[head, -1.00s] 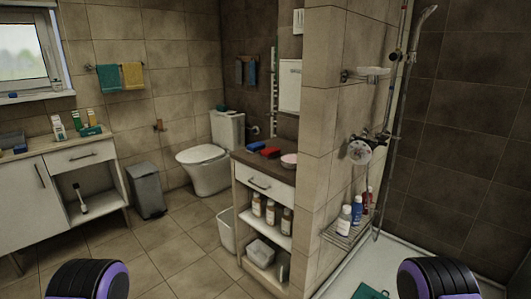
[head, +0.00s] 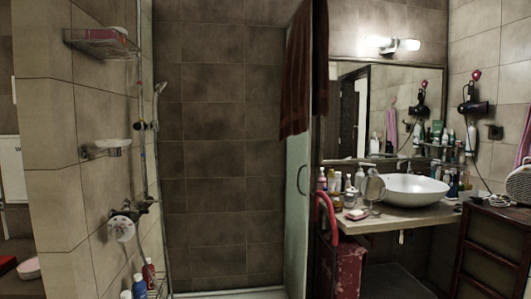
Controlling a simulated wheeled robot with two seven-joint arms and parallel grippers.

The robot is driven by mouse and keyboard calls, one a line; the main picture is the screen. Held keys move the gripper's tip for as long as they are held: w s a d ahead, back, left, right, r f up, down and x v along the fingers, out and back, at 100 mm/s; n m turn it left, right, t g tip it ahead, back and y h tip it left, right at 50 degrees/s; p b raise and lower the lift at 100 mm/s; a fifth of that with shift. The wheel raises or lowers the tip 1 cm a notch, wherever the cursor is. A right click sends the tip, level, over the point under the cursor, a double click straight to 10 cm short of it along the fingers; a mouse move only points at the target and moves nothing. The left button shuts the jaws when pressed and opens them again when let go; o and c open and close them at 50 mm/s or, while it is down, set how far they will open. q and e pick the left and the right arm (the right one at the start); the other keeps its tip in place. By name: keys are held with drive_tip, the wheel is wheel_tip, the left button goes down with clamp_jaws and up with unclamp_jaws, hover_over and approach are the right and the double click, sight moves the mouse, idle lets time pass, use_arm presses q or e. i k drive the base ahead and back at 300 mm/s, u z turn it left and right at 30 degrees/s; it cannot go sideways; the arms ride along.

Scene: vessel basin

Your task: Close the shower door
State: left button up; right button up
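The shower door (head: 297,215) is a pale glass panel at the right side of the shower opening, seen at a steep angle. It stands open, and the stall is open to view. A curved handle (head: 302,179) is on the panel. A dark red towel (head: 296,95) hangs in front of or over its upper part; I cannot tell which. Neither of my grippers is in view.
To the right are a washbasin (head: 415,189) on a counter, a red bin-like container (head: 338,268) and a dark wooden cabinet (head: 490,250).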

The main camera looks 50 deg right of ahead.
sight(299, 147)
drive_tip(key=z, duration=0.8)
drive_tip(key=k, duration=0.1)
drive_tip(key=z, duration=1.8)
drive_tip(key=i, duration=0.85)
drive_tip(key=z, duration=0.6)
drive_tip(key=i, duration=1)
drive_tip(key=u, duration=0.35)
